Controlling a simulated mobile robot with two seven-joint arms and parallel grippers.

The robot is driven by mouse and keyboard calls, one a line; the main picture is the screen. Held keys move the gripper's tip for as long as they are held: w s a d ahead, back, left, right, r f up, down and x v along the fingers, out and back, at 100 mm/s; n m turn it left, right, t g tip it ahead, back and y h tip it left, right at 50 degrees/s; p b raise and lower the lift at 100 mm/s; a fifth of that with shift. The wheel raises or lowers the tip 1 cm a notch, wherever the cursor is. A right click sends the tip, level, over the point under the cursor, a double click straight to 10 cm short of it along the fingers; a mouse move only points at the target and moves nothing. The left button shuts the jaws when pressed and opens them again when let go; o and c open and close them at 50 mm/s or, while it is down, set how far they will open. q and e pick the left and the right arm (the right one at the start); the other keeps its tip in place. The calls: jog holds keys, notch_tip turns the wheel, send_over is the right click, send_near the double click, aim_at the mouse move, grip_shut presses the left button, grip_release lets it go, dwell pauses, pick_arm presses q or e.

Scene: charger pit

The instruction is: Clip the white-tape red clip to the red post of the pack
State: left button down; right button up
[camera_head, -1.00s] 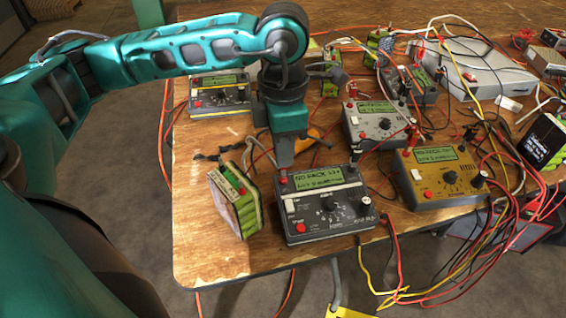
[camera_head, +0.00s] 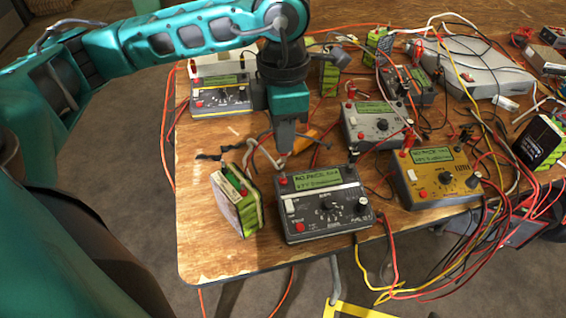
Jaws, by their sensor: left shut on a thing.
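My left gripper (camera_head: 284,152) points down above the wooden table, just behind the dark grey charger (camera_head: 326,206). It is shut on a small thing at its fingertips. I take this for the red clip, though its red and white tape are mostly hidden by the fingers. A pale lead (camera_head: 262,160) runs near the fingertips. The green battery pack (camera_head: 238,200) stands tilted on the table to the left of that charger, below and left of my gripper. A small red spot on its top edge looks like the red post (camera_head: 243,191). My right gripper is not in view.
Loose leads cover much of the right side. The table (camera_head: 215,255) is bare at its front left corner.

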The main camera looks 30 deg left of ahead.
pick_arm(q)
notch_tip(320, 180, up, 8)
jog(key=p, duration=0.4)
jog(key=shift+r+p, duration=0.2)
jog(key=shift+p, duration=0.2)
jog(key=shift+s+m, duration=0.2)
jog(key=shift+m, duration=0.1)
jog(key=s+a+m+b, duration=0.1)
jog(key=s+m+b, duration=0.6)
jog(key=m, duration=0.6)
jog(key=shift+s+a, duration=0.15)
jog(key=shift+s, duration=0.85)
jog(key=shift+f+b, duration=0.2)
jog(key=shift+b, duration=0.1)
jog(key=shift+f+b, duration=3.3)
jog(key=shift+f, duration=0.15)
jog(key=shift+f, duration=0.15)
